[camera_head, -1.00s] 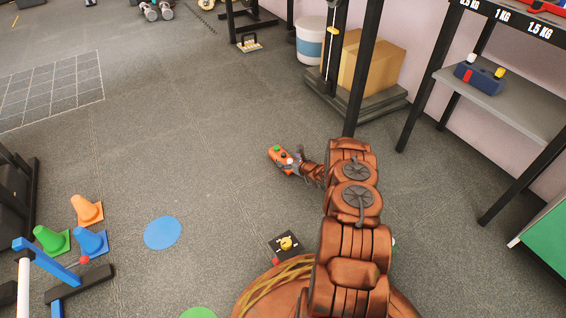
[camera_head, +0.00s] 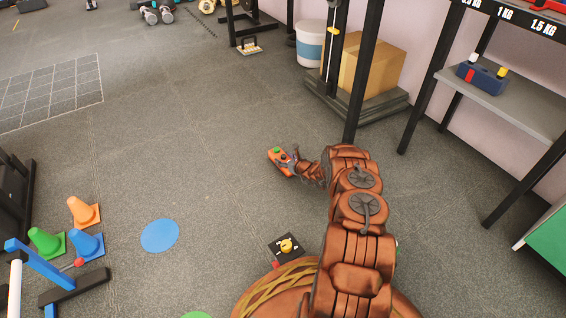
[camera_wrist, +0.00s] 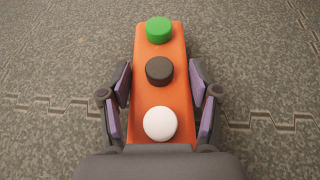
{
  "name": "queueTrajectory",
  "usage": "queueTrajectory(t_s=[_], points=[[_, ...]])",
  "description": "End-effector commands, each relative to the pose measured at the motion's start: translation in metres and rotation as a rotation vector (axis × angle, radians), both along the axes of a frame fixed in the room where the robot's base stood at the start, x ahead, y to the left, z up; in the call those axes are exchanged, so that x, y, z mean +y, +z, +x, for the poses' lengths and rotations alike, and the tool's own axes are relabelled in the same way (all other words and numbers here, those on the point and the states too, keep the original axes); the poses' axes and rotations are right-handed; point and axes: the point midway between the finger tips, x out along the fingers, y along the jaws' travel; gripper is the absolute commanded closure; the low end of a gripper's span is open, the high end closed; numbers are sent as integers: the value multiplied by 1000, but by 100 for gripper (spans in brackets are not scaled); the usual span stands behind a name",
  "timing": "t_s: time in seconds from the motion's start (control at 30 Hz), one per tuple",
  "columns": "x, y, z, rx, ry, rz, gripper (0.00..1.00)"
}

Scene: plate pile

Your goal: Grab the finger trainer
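The finger trainer (camera_head: 281,158) is an orange block with round buttons, lying on the grey floor in the head view. In the wrist view the orange finger trainer (camera_wrist: 160,98) runs lengthwise away from me, with a green, a dark and a white button. My gripper (camera_head: 294,162) is at its near end. In the wrist view my gripper (camera_wrist: 160,85) has one finger on each side of the orange body, spread about as wide as it, with narrow gaps beside it. No firm contact shows. The trainer's nearest end is hidden behind my gripper's palm.
A black block with a yellow knob (camera_head: 287,246) lies on the floor near my base. A blue disc (camera_head: 160,235) and several cones (camera_head: 86,243) are to the left. A black upright post (camera_head: 361,75) and shelf (camera_head: 510,100) stand to the right. The floor around the trainer is clear.

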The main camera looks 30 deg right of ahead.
Motion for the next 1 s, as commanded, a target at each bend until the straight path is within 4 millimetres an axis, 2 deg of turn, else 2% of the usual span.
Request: queueTrajectory(t_s=[0.03, 0.4, 0.63, 0.77, 1.0], points=[[0, 0, 0, 0, 0, 0, 49], [0, 0, 0, 0, 1, 0, 86], [0, 1, 0, -1, 1, 0, 86], [1, 8, 0, -1, 1, 0, 86], [1, 44, 1, -3, 3, -2, 86]])
